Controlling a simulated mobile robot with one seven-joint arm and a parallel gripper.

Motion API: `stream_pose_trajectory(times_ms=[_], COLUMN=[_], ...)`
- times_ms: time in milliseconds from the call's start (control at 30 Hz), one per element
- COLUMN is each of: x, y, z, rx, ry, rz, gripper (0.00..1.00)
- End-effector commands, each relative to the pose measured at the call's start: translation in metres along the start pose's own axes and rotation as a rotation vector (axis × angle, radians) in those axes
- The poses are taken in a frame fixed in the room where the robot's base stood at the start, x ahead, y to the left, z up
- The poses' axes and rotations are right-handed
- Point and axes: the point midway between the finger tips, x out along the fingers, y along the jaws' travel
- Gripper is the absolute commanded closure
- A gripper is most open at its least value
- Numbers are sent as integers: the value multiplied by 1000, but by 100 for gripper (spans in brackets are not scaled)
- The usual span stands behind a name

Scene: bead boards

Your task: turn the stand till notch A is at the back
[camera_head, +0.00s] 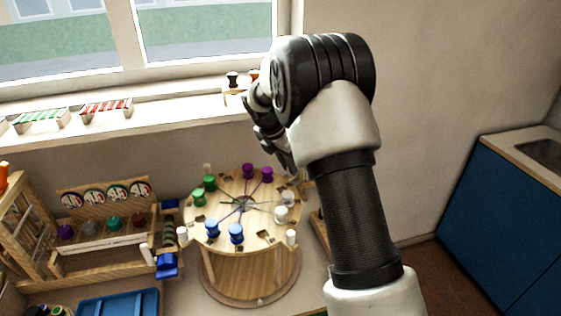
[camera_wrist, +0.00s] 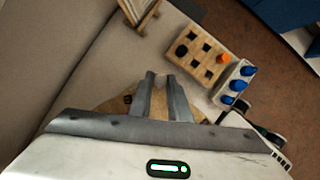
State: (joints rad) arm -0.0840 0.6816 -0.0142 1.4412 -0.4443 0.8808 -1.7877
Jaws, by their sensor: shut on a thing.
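The stand (camera_head: 262,211) is a round pale wooden disc on a wooden drum. Purple, green, blue and white spools stand around its top, with dark notches between and dark lines meeting at its middle. I cannot read any notch letters, so I cannot tell which is notch A. My gripper (camera_head: 287,163) reaches down at the back right rim of the stand, partly hidden by my arm. In the wrist view my gripper (camera_wrist: 161,76) has its two fingers close together, with wood of the stand (camera_wrist: 157,108) between and beside them. The exact contact is hidden.
A wooden rack (camera_head: 105,205) with round labels stands left of the stand, and a blue tray (camera_head: 118,303) lies in front of it. The window sill (camera_head: 160,118) runs behind. In the wrist view a holed wooden board (camera_wrist: 200,58) lies close by.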

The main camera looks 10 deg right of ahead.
Motion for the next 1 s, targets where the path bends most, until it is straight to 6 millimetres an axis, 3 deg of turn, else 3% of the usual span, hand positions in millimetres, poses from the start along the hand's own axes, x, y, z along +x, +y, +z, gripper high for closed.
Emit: stream_pose_trajectory(times_ms=[1000], x=[-8], y=[-84], z=[-18], rx=[460], ry=[1], rz=[-192], gripper=[100])
